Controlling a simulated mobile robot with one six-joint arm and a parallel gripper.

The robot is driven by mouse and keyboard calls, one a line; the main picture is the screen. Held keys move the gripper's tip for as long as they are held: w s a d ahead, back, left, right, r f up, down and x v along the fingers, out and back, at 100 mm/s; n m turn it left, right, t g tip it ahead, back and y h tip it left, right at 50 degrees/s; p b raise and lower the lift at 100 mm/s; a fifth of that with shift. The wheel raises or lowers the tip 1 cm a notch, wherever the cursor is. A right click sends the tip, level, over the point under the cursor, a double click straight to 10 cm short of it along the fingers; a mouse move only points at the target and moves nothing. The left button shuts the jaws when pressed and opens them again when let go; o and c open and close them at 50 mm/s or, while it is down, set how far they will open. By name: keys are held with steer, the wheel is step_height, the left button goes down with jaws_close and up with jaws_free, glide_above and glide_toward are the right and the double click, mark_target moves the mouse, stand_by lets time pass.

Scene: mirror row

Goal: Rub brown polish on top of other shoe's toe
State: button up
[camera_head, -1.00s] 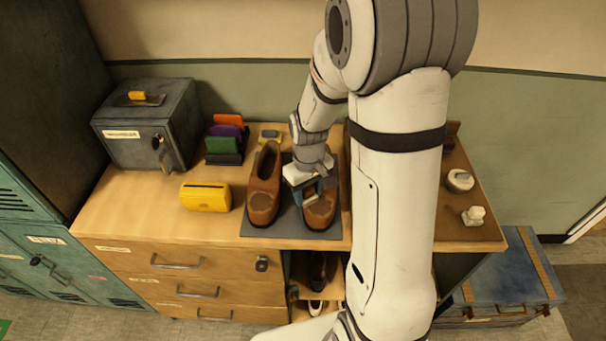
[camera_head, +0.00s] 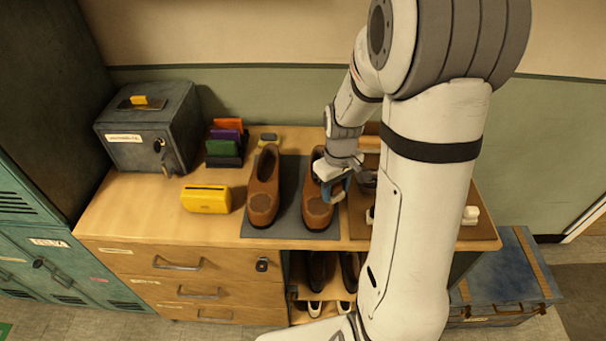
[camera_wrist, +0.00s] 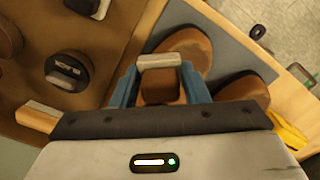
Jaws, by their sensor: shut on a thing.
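Two brown leather shoes stand on a grey mat (camera_head: 285,235), toes toward the counter's front edge. The left shoe (camera_head: 264,185) and the right shoe (camera_head: 314,212) each show a patch on the toe. My gripper (camera_head: 340,192) is beside the right shoe's right side, near the mat's right edge. In the wrist view, its blue fingers (camera_wrist: 160,85) are shut on a brown block with a pale bar (camera_wrist: 160,62), seemingly the polish applicator. The right shoe's toe (camera_wrist: 190,45) lies just beyond it; the left shoe (camera_wrist: 245,88) is farther right. I cannot tell whether the applicator touches the shoe.
A brown tray (camera_head: 440,240) right of the mat holds pale-topped items, partly hidden by my arm. A yellow box (camera_head: 206,199), a rack of coloured cards (camera_head: 225,145) and a grey metal box (camera_head: 150,128) stand left. More shoes sit on shelves below.

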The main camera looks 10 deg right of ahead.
steer(key=shift+r+p, duration=1.55)
steer(key=shift+r, duration=1)
